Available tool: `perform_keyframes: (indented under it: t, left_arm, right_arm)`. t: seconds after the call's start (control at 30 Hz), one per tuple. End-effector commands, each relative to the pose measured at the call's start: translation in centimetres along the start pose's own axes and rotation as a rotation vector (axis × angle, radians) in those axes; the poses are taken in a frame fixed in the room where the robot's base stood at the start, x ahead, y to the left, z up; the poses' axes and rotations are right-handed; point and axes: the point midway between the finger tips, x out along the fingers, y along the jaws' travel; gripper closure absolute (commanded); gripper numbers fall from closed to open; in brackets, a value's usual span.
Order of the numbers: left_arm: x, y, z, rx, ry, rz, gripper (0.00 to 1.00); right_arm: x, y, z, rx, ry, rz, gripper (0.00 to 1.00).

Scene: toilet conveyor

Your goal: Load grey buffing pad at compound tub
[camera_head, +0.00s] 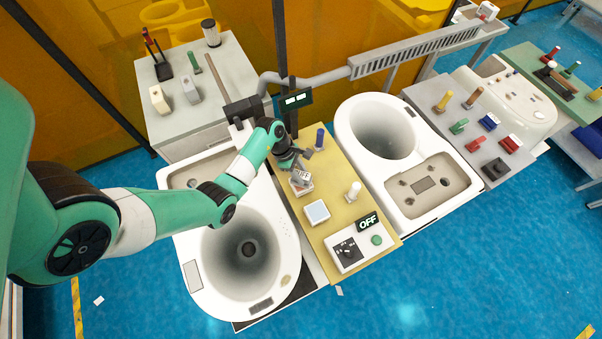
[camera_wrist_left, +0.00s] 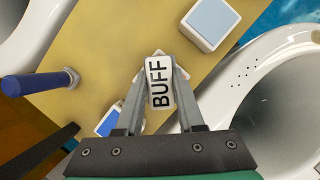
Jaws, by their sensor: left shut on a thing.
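My left gripper (camera_head: 299,170) is shut on a small block with a white face lettered BUFF, which I take to be the buffing pad (camera_wrist_left: 159,82). The pad sits between the fingertips (camera_wrist_left: 158,72), over the yellow board; it also shows in the head view (camera_head: 302,182). I cannot tell whether it touches the board. A white square box with a pale blue top, possibly the compound tub (camera_head: 317,212), stands on the board nearer the front and apart from the pad. It also shows at the top of the left wrist view (camera_wrist_left: 209,20). My right gripper is out of view.
The yellow board (camera_head: 335,190) lies between two white toilets (camera_head: 200,262) (camera_head: 350,122). A blue-and-white item (camera_wrist_left: 108,122) lies near the fingers.

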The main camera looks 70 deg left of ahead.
Motion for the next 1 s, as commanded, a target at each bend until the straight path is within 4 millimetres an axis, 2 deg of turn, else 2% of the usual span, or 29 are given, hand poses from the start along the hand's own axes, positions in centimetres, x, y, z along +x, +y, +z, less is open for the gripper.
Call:
perform_keyframes:
  t: [1.0]
  left_arm:
    - [0.63,0.0,-0.26,0.0,0.0,0.0,1.0]
  right_arm:
    - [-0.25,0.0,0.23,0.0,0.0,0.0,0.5]
